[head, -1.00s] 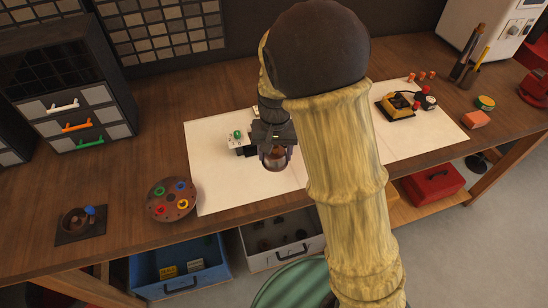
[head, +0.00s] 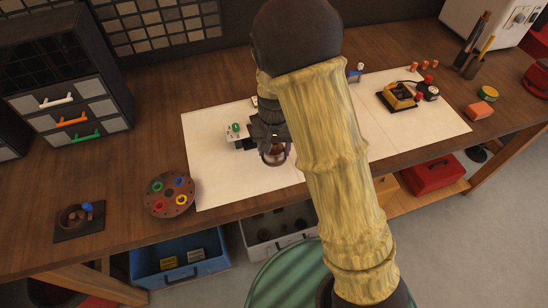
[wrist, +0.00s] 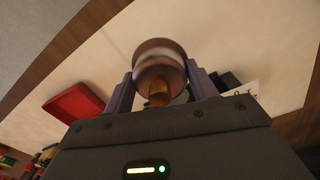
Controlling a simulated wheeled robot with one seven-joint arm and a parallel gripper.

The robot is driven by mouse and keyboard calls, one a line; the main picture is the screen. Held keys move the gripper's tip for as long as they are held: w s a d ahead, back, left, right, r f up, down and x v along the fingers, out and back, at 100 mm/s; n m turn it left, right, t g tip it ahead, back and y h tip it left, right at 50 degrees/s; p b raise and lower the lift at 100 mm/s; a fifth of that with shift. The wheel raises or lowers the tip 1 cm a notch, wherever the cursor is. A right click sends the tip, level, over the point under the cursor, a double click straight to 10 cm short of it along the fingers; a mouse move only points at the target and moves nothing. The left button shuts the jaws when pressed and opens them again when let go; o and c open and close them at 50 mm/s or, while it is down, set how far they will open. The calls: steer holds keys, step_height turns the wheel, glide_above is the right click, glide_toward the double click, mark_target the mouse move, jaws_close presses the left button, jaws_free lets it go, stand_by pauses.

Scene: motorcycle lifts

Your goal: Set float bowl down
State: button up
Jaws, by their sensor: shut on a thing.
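My gripper (head: 274,152) is over the white sheet (head: 212,180) on the workbench. It is shut on the float bowl (head: 272,154), a small round brownish cup. In the wrist view the float bowl (wrist: 160,68) sits between the two purple-grey fingers, with a brass-coloured stub facing the camera. I cannot tell whether the bowl touches the sheet. My arm hides part of the sheet's middle.
A small white block with a green knob (head: 235,128) stands just left of the gripper. A round brown tray with coloured rings (head: 169,195) is farther left. A yellow device (head: 399,97) stands on the right. The sheet's left front is bare.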

mark_target(274, 159)
steer(key=shift+f, duration=0.6)
steer(key=shift+f, duration=1.85)
steer(key=shift+f, duration=0.15)
steer(key=o, duration=1)
step_height(274, 159, up, 12)
steer(key=shift+r+b, duration=0.2)
steer(key=shift+b, duration=0.4)
